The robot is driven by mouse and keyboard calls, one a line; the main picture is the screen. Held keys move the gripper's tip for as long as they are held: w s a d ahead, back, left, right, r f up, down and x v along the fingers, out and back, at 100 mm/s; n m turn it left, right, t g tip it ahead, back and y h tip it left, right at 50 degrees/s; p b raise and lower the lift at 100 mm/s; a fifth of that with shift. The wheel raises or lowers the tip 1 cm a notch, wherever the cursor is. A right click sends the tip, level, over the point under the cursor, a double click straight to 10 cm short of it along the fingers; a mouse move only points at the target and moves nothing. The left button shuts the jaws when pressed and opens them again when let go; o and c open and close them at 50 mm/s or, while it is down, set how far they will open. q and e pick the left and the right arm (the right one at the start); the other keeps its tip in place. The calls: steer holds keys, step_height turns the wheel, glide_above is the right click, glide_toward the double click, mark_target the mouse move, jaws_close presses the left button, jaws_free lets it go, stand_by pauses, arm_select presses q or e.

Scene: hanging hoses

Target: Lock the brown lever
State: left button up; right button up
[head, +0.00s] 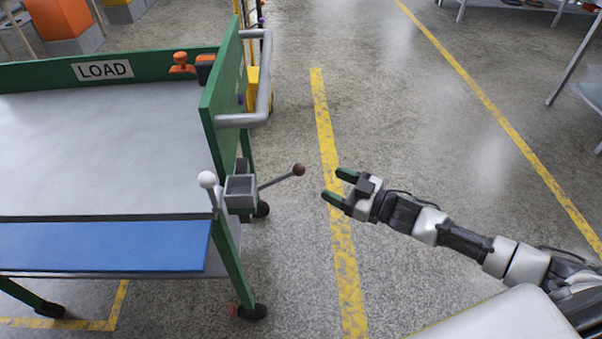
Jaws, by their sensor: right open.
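The brown lever (299,170) is a thin metal rod with a brown ball at its end. It sticks out to the right and slightly up from a grey bracket (241,190) at the cart's right front corner. A second lever with a white ball (207,180) stands nearly upright just left of the bracket. My right gripper (335,185) is open and empty, its green-tipped fingers pointing left toward the brown ball. A small gap shows between the fingertips and the ball. My left gripper is not in view.
The green cart (222,110) has a grey top, a LOAD sign (103,69), a blue front panel (105,246) and a grey handle (266,85) on its right end. Orange and black items (182,63) sit at its back edge. Floor right of the cart is clear, with yellow lines.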

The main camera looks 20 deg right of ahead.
mark_target(300, 168)
steer(key=x, duration=1)
steer(key=shift+a, duration=0.15)
steer(key=shift+s, duration=0.1)
steer(key=shift+r, duration=0.1)
steer(key=c, duration=1.1)
